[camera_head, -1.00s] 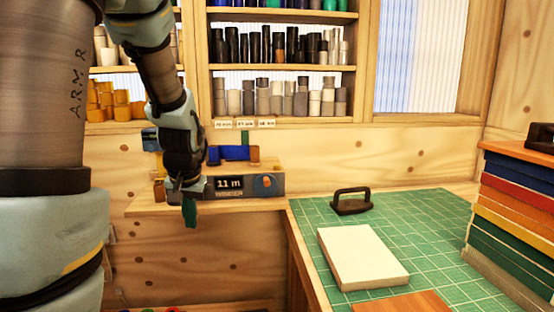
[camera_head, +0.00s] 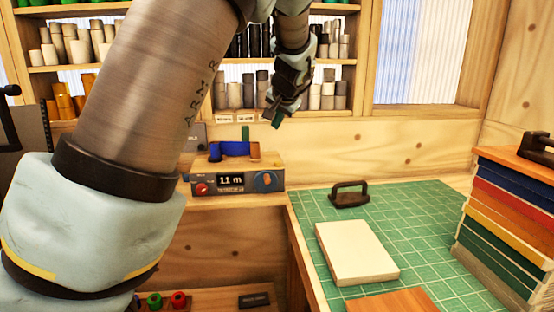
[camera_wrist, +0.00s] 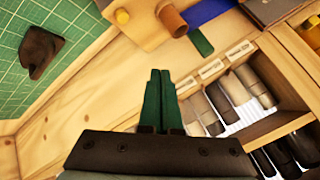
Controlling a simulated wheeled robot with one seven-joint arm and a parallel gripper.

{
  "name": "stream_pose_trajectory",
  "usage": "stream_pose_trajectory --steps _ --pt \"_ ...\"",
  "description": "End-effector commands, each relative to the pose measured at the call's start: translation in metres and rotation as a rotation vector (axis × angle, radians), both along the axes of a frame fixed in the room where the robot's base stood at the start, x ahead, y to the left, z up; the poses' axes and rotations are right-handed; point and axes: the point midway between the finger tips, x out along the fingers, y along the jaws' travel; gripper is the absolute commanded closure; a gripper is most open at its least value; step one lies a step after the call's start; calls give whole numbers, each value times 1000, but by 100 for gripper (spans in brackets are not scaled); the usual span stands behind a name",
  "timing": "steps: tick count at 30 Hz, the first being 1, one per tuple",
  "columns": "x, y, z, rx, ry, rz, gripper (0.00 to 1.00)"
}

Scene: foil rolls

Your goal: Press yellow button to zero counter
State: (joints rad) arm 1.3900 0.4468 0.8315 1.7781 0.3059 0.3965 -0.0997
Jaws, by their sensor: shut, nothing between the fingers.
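The winder (camera_head: 235,180) is a grey and wooden unit on the ledge, its dark display (camera_head: 230,180) reading about 11 m. The fingers also show in the wrist view (camera_wrist: 160,75).
Shelves of foil rolls (camera_head: 235,95) stand behind my gripper. A green cutting mat (camera_head: 415,225) holds a pale block (camera_head: 355,252) and a dark handled weight (camera_head: 349,194). A colourful stack (camera_head: 510,215) rises at right. Small coloured spools (camera_head: 155,300) sit below the ledge.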

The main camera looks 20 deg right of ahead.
Motion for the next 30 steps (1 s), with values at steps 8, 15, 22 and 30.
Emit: stream_pose_trajectory --steps 8,15,22,30 --pt "0 -2 2 1 -6 -3 100" --pt "0 -2 -2 1 -4 -3 100" --pt "0 -2 -21 2 -4 -3 100" --pt "0 -2 -59 2 -4 -3 100"
